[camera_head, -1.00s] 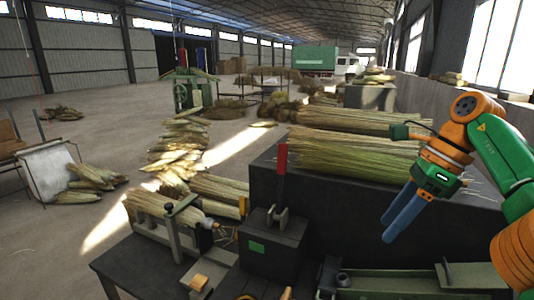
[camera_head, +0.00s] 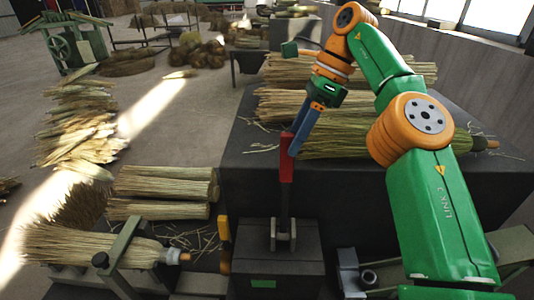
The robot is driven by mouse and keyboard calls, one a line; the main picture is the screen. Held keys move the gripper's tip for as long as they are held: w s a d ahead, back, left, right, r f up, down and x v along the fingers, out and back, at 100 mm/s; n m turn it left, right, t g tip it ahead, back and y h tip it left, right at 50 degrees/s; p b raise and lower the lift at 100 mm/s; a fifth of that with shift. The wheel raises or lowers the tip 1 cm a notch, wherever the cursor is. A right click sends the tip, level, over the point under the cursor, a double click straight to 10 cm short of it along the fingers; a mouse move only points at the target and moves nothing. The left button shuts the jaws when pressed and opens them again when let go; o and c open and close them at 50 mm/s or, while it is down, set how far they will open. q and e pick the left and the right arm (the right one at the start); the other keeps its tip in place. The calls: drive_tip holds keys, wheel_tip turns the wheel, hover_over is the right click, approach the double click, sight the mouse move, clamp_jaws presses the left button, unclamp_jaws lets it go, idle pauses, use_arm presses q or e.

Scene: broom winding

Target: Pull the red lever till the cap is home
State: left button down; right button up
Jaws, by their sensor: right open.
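The red lever (camera_head: 286,158) stands upright on a dark box (camera_head: 278,262) with a green label at the lower middle. Its grey pivot bracket (camera_head: 283,236) is at the foot. My right gripper (camera_head: 296,150) has blue fingers pointing down beside the lever's red handle, at its upper right. The gripper is open; I cannot tell whether the fingers touch the handle. A straw bundle (camera_head: 85,247) lies in a clamp at the lower left, with a pale collar (camera_head: 171,256) and orange tip at its right end. I cannot tell whether this collar is the cap. My left gripper is out of view.
A dark table (camera_head: 345,186) bearing straw bundles (camera_head: 345,137) stands behind the lever. More straw bundles (camera_head: 165,183) lie left of it. Grey metal parts (camera_head: 352,275) sit right of the lever box.

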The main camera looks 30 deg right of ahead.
sight(281, 165)
drive_tip(key=shift+w+a+f, duration=0.4)
drive_tip(key=shift+w+a, duration=0.15)
drive_tip(key=shift+a, duration=0.2)
drive_tip(key=shift+s+a+f, duration=0.15)
drive_tip(key=shift+f, duration=0.2)
drive_tip(key=x, duration=0.4)
drive_tip(key=shift+s+d+f, duration=0.3)
drive_tip(key=shift+f, duration=0.15)
drive_tip(key=shift+w+a+f, duration=0.15)
drive_tip(key=shift+a+f, duration=0.1)
drive_tip(key=shift+a, duration=0.05)
drive_tip(key=shift+c, duration=0.2)
drive_tip(key=shift+s+d, duration=0.15)
drive_tip(key=shift+s, duration=0.05)
clamp_jaws()
